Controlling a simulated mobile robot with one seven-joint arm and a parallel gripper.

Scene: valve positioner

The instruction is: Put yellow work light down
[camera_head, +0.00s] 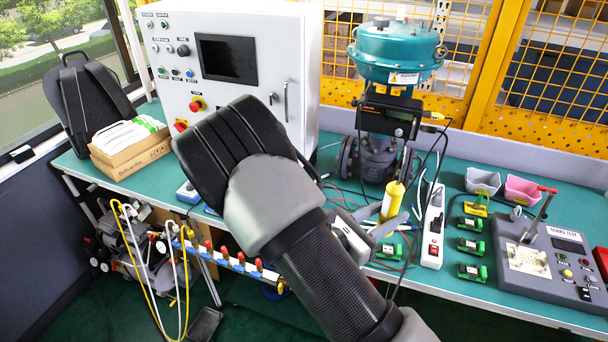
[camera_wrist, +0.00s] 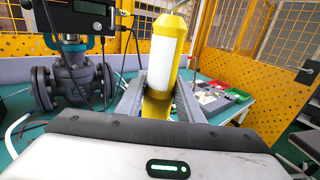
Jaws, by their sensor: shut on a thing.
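The yellow work light (camera_wrist: 164,62) stands upright between the fingers of my gripper (camera_wrist: 158,105) in the wrist view, with its white panel facing the camera. In the head view the work light (camera_head: 392,201) shows as a yellow cylinder at the front middle of the green bench (camera_head: 466,283). My gripper (camera_head: 385,228) is shut on its lower part. My arm comes from the bottom of the head view and hides part of the bench. I cannot tell whether the light's base touches the bench top.
A white power strip (camera_head: 433,228) lies just right of the light. Green modules (camera_head: 470,246) and a test box (camera_head: 550,262) are further right. The valve with its teal actuator (camera_head: 396,52) stands behind. Cables lie around it. The bench's front edge is close.

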